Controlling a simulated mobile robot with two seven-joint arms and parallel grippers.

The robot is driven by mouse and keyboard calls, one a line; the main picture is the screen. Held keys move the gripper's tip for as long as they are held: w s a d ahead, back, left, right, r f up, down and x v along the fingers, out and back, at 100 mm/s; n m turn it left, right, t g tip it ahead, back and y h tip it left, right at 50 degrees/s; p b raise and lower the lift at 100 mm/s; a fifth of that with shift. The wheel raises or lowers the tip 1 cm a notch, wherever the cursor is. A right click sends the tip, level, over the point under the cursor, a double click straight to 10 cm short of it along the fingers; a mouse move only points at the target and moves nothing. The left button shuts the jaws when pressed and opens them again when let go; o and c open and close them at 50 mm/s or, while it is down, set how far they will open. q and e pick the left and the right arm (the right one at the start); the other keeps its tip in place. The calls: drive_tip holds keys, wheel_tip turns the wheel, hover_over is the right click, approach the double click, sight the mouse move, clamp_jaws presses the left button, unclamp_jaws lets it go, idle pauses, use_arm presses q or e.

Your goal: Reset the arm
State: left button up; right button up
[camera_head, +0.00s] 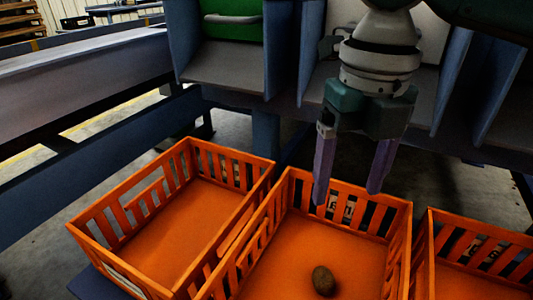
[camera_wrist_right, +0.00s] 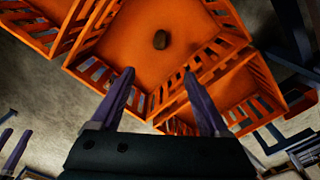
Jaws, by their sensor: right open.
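My right gripper (camera_head: 345,190) hangs from the top right of the head view, above the back rim of the middle orange crate (camera_head: 402,240). Its two purple fingers are apart with nothing between them. In the right wrist view the open fingers (camera_wrist_right: 160,88) point toward the crates. One brown potato (camera_head: 324,280) lies on the floor of the middle crate, in front of and below the gripper; it also shows in the right wrist view (camera_wrist_right: 161,40). My left gripper is not in the head view.
An empty orange crate (camera_head: 185,240) stands to the left and another orange crate (camera_head: 470,280) to the right, partly cut off. Blue-grey chutes (camera_head: 235,68) of the grader are behind the crates, one with a green panel (camera_head: 232,20). A long conveyor side (camera_head: 85,75) runs at the left.

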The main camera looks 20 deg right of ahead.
drive_tip(key=shift+r, duration=0.3)
drive_tip(key=s+a+r+m+t+y+p, duration=0.3)
drive_tip(key=s+a+r+m+p, duration=0.8)
drive_tip(key=m+p, duration=0.8)
drive_tip(key=s+d+r+m+h+p, duration=0.3)
drive_tip(key=s+d+r+m+p, duration=0.35)
drive_tip(key=m, duration=0.65)
wheel_tip(320, 180, up, 38)
drive_tip(key=w+d+p, duration=0.1)
drive_tip(key=p, duration=3.4)
drive_tip(key=shift+w+d+f+t+p, duration=0.15)
drive_tip(key=shift+w+t+p, duration=0.1)
drive_tip(key=shift+t+p, duration=0.05)
drive_tip(key=shift+f, duration=0.1)
